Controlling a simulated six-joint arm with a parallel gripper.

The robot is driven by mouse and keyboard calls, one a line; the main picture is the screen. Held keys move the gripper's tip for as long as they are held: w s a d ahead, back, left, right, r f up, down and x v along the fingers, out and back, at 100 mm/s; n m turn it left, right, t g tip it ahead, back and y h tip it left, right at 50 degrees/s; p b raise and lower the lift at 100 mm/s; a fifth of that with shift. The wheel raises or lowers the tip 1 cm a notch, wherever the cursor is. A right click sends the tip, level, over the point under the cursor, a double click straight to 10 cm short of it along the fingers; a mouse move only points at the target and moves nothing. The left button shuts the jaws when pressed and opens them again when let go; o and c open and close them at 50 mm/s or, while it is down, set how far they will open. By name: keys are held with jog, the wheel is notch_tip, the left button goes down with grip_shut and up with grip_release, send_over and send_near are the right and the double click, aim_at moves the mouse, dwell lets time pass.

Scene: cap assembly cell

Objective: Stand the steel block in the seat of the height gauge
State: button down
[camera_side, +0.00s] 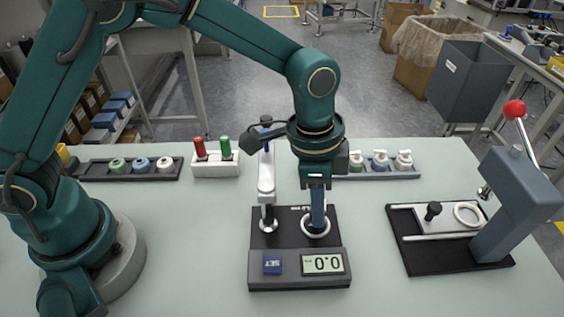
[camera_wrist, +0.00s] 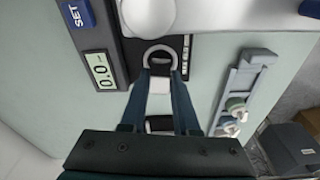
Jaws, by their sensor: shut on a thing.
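The height gauge (camera_side: 268,283) is a dark base with a blue SET button, a display reading 0.0 and a pale upright column. Its seat (camera_side: 305,232) is a light ring on the right of the base; it also shows in the wrist view (camera_wrist: 147,52). My gripper (camera_side: 318,222) points straight down with its fingertips at the seat. In the wrist view my gripper (camera_wrist: 160,74) is shut on the steel block (camera_wrist: 159,86), a pale grey piece between the fingers. In the side view the fingers hide the block. I cannot tell whether its lower end touches the seat floor.
A dark press with a red-knobbed lever (camera_side: 515,185) stands at the right. Behind are a rack of pale capped bottles (camera_side: 380,163), a white holder with red and green bottles (camera_side: 215,166) and a cap rack (camera_side: 100,170). The table front left and right of the gauge is clear.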

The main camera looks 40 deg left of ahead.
jog(key=shift+f, duration=0.1)
dwell(0.3)
jog(key=shift+f, duration=0.3)
jog(key=shift+f, duration=0.15)
dwell(0.5)
jog(key=c, duration=0.6)
grip_release()
jog(key=shift+r, duration=3.55)
